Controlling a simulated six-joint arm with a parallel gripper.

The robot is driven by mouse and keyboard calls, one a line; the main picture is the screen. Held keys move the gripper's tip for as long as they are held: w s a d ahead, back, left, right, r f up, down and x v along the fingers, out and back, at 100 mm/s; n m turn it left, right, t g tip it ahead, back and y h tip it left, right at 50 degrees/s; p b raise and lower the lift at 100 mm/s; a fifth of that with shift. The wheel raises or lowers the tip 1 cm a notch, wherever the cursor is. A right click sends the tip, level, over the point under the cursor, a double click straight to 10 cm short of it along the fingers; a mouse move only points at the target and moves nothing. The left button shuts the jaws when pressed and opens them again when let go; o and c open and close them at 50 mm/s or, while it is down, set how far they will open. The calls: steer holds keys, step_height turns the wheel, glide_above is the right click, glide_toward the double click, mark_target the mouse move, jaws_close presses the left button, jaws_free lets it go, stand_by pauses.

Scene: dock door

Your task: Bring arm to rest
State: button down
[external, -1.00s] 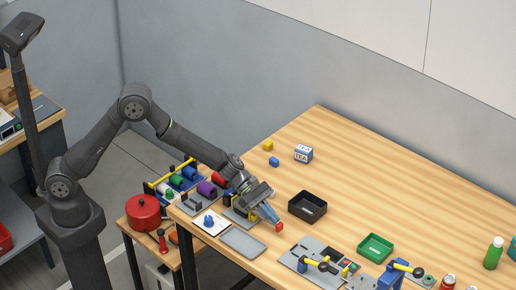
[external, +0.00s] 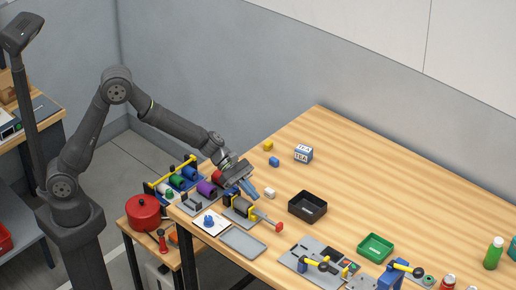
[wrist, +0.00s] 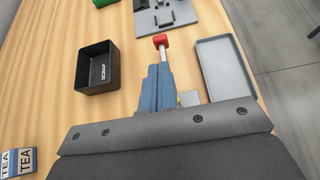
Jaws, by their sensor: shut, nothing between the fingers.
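My gripper (external: 252,193) has blue fingers, closed together with nothing between them. It hangs above the table's near left part, behind and above a fixture with yellow end pieces (external: 240,208) and a rod ending in a red knob (external: 279,227). In the wrist view my shut fingers (wrist: 157,90) point toward the red knob (wrist: 160,40), with the rod partly hidden behind them. The arm is bent, its elbow raised at the left.
A black bin marked SCRAP (external: 307,207), a grey tray (external: 242,243), a green tray (external: 375,248) and a grey plate with a yellow-handled clamp (external: 316,264) are nearby. The far table is mostly clear.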

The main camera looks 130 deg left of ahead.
mark_target(248, 204)
stand_by(0.3)
steer(key=x, duration=0.3)
steer(key=shift+w+f, duration=0.1)
steer(key=shift+f, duration=0.3)
steer(key=f, duration=0.1)
steer(key=s+f, duration=0.1)
steer(key=f, duration=0.1)
steer(key=s, duration=0.2)
steer(key=shift+s+r, duration=0.15)
steer(key=shift+s, duration=0.15)
steer(key=shift+s+r, duration=0.35)
steer(key=shift+s, duration=0.2)
steer(key=shift+w, duration=0.1)
